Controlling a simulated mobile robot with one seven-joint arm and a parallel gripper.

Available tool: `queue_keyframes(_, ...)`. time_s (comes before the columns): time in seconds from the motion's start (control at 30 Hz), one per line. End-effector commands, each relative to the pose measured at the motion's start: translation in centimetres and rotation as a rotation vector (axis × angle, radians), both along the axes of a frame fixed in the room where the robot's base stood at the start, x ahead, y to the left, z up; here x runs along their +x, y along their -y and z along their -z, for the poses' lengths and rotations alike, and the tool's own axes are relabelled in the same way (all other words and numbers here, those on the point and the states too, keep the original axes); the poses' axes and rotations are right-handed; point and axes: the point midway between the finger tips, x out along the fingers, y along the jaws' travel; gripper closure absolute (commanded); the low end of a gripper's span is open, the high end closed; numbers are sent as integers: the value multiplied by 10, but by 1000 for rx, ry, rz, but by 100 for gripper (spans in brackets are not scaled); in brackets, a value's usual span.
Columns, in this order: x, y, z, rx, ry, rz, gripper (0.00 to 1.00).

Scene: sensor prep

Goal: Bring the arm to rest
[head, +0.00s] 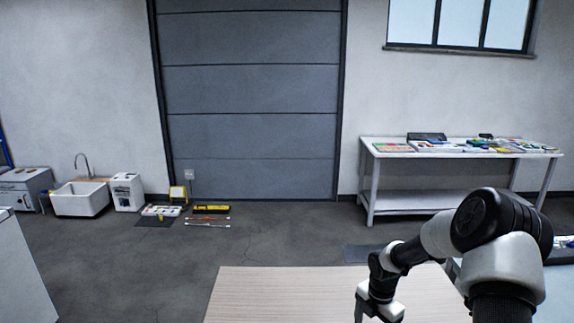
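My arm (497,235) rises at the lower right of the head view, bent at the elbow. Its forearm reaches left and down to the wrist. My gripper (372,316) hangs below the wrist at the bottom edge, over the right part of a light wooden tabletop (270,295). The gripper is cut off by the frame, so its fingertips and anything between them are hidden.
A white table (370,152) with books and papers stands by the back wall at right. A white sink (80,199), boxes and tools sit on the floor at left. A white cabinet (20,275) is at lower left. The visible tabletop is bare.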

Motion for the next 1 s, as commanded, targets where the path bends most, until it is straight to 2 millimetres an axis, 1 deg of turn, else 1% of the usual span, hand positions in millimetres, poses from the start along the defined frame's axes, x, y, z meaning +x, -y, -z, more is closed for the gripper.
queue_keyframes(0.07, 0, 0, -9, -9, 5, 17, 22)
queue_keyframes(0.17, -1, -1, -38, -40, 20, 92, 22)
queue_keyframes(0.27, -8, -4, -88, -85, 55, 237, 22)
queue_keyframes(0.3, -13, -6, -111, -101, 74, 311, 22)
queue_keyframes(0.37, -24, -10, -145, -121, 106, 429, 22)
queue_keyframes(0.4, -31, -13, -166, -130, 129, 511, 22)
queue_keyframes(0.47, -45, -17, -197, -135, 167, 635, 22)
queue_keyframes(0.5, -55, -21, -217, -134, 193, 720, 22)
queue_keyframes(0.57, -72, -27, -244, -122, 233, 848, 22)
queue_keyframes(0.6, -84, -31, -261, -109, 259, 935, 22)
queue_keyframes(0.67, -104, -37, -284, -81, 297, 1066, 22)
queue_keyframes(0.7, -117, -42, -298, -55, 321, 1153, 22)
queue_keyframes(0.77, -138, -49, -317, -7, 352, 1284, 22)
queue_keyframes(0.83, -163, -58, -335, 62, 379, 1437, 22)
queue_keyframes(0.9, -188, -66, -349, 144, 392, 1587, 22)
queue_keyframes(1.0, -222, -78, -362, 270, 384, 1779, 22)
